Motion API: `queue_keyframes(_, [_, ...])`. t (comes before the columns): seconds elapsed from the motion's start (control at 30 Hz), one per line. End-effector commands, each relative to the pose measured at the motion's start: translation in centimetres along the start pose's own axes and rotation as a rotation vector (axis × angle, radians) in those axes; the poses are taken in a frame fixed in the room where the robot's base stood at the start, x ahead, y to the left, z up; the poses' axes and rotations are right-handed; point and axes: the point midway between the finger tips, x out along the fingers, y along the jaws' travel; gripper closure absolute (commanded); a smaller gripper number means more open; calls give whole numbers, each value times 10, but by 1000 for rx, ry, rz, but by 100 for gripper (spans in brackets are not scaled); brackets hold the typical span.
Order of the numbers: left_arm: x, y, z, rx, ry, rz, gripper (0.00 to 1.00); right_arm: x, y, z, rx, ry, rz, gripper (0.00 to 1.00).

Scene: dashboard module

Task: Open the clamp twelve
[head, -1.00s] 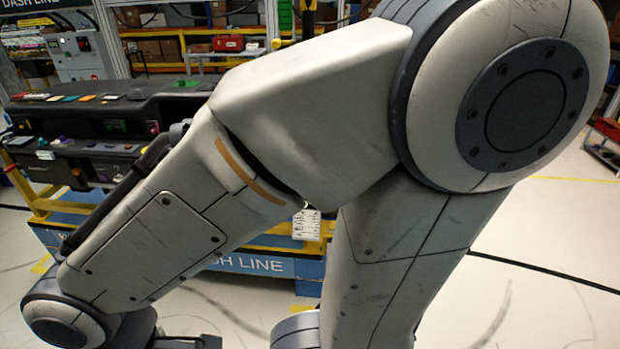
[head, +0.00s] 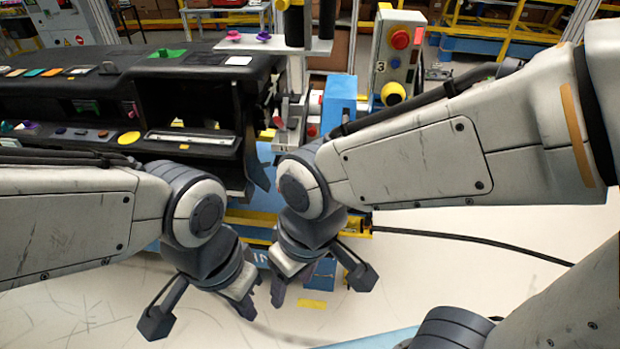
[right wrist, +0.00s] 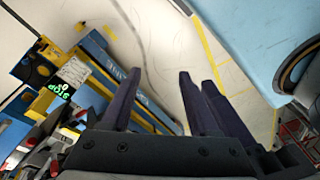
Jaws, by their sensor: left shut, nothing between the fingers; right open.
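A cluster of clamp parts in silver and red (head: 290,122) stands at the right end of the dashboard module, beside a blue block (head: 338,100). I cannot read which clamp is number twelve. Silver and red metal parts (right wrist: 35,150) also show at the lower left of the right wrist view. My left gripper (head: 248,304) points down in front of the stand, shut and empty. My right gripper (head: 290,283) hangs just right of it, below the clamp parts. In the right wrist view its two fingers (right wrist: 159,76) are apart with nothing between them.
The black dashboard module (head: 190,75) lies on a blue and yellow stand (head: 385,214). A grey control box (head: 396,55) with a red button stands behind the clamp parts. The floor in front is open.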

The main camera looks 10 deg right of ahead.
Motion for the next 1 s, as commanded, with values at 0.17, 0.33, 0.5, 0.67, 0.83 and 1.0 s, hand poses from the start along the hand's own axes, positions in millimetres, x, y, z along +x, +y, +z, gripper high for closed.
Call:
queue_keyframes(0.17, [81,-6,5,0,-1,0,100,92,11,-98,123,259,-41,39])
queue_keyframes(0.33, [148,-11,9,1,-1,0,100,163,53,-222,298,625,-3,39])
queue_keyframes(0.5, [213,-16,12,1,-1,0,100,227,126,-307,481,973,137,39])
queue_keyframes(0.67, [264,-19,15,1,-1,0,100,277,200,-334,626,1232,362,39])
queue_keyframes(0.83, [296,-22,16,1,-1,0,100,308,250,-327,715,1396,579,39])
queue_keyframes(1.0, [304,-22,17,1,-1,0,100,315,268,-319,747,1460,684,39])
